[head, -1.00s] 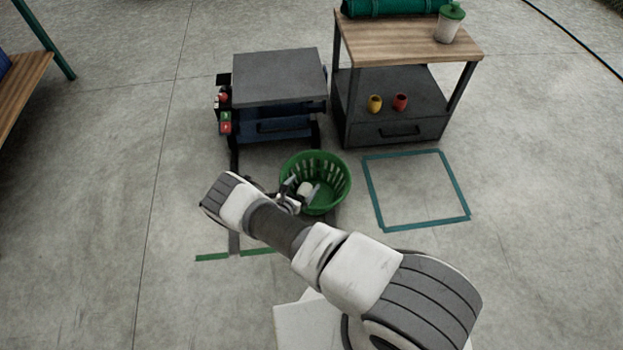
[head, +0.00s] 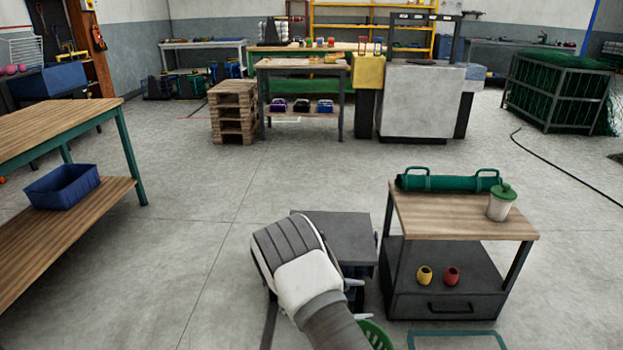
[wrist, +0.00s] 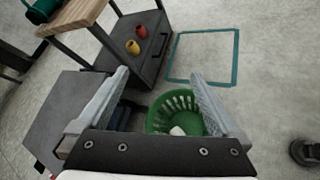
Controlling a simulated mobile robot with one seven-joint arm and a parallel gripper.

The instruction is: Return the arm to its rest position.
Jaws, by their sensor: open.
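My gripper (wrist: 160,100) shows in the wrist view with its two fingers spread wide apart and nothing between them. Beyond the fingers, lower down, is a green slotted basket (wrist: 172,112) on the floor with a whitish item (wrist: 178,131) in it. In the head view my arm rises from the bottom edge and covers part of the grey-topped cart. The gripper itself is mostly hidden there behind the arm. Only a piece of the basket's rim (head: 378,337) shows beside the arm.
A grey-topped cart (head: 345,235) stands close behind the arm. Right of it is a wood-topped trolley (head: 450,222) with a green case (head: 447,183), a lidded cup (head: 501,203) and two small pots. A workbench (head: 75,135) with a blue bin (head: 62,191) is at left. Open floor lies between.

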